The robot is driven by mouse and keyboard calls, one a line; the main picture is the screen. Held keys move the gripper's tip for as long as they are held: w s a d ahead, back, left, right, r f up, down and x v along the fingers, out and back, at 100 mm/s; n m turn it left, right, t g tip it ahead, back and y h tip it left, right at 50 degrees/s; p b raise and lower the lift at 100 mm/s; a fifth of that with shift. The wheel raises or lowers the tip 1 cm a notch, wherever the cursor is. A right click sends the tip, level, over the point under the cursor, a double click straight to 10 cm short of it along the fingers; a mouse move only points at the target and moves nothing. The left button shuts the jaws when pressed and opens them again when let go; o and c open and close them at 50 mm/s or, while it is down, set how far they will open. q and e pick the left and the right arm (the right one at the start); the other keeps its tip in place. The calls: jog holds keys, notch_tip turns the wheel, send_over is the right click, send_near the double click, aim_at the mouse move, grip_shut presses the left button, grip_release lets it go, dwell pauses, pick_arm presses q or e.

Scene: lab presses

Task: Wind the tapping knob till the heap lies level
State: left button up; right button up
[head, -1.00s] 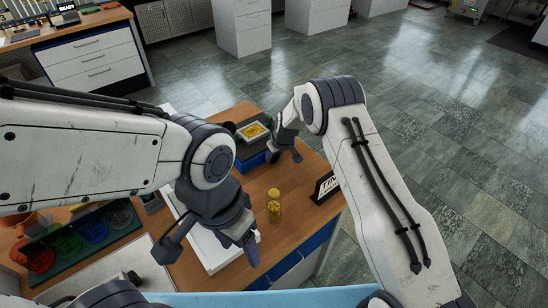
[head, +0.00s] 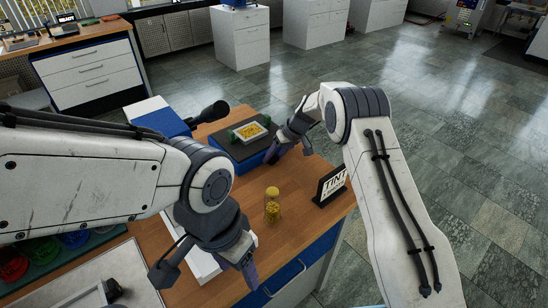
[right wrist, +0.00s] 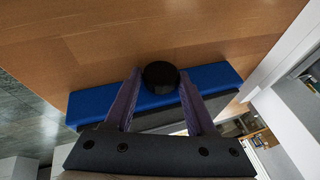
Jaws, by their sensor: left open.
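The tapping device stands on the wooden bench in the head view, with a blue base (head: 243,164) and a dark top. A pale-framed tray (head: 239,139) on it holds a yellow heap (head: 252,130); I cannot tell whether the heap is level. In the right wrist view the round black knob (right wrist: 161,75) sits in front of the blue base (right wrist: 95,106). My right gripper (right wrist: 160,78) has its purple fingers spread on either side of the knob, with narrow gaps showing. In the head view this gripper (head: 289,150) is at the device's right side. My left gripper (head: 215,277) is open and empty near the bench front.
A jar with yellow contents (head: 272,206) stands in front of the device. A dark sign reading TIME (head: 331,186) stands at the bench's right edge. A blue box (head: 163,122) is behind left. Coloured bowls (head: 75,238) are at left. Bare wood lies between jar and device.

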jog(key=shift+o, duration=1.1)
pick_arm(q)
notch_tip(320, 180, down, 2)
jog(key=shift+f+b, duration=0.1)
jog(key=shift+b, duration=0.95)
pick_arm(e)
jog(key=v, duration=1)
jog(key=shift+r, duration=0.25)
jog(key=shift+d, duration=0.15)
